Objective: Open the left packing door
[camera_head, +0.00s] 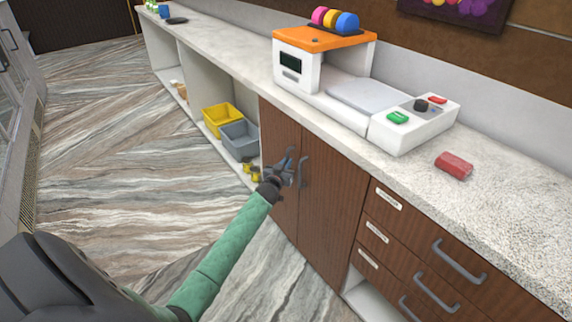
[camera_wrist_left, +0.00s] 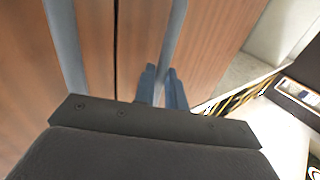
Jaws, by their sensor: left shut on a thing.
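The left packing door (camera_head: 281,132) is a brown wood-grain panel under the counter, flush and closed beside the right door (camera_head: 335,200). My left gripper (camera_head: 284,167) is at its upper part, shut on the grey bar handle. In the left wrist view, the gripper's two blue fingers (camera_wrist_left: 161,88) sit on either side of that left door handle (camera_wrist_left: 174,30). The left door (camera_wrist_left: 215,50) fills the right of that view. The right door's handle (camera_wrist_left: 64,50) stands apart from the fingers. My right gripper is not in view.
Open shelves with a yellow bin (camera_head: 222,117) and a grey bin (camera_head: 239,139) adjoin the left door. Drawers (camera_head: 420,262) stand to the right. The floor (camera_head: 140,150) before the doors is clear.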

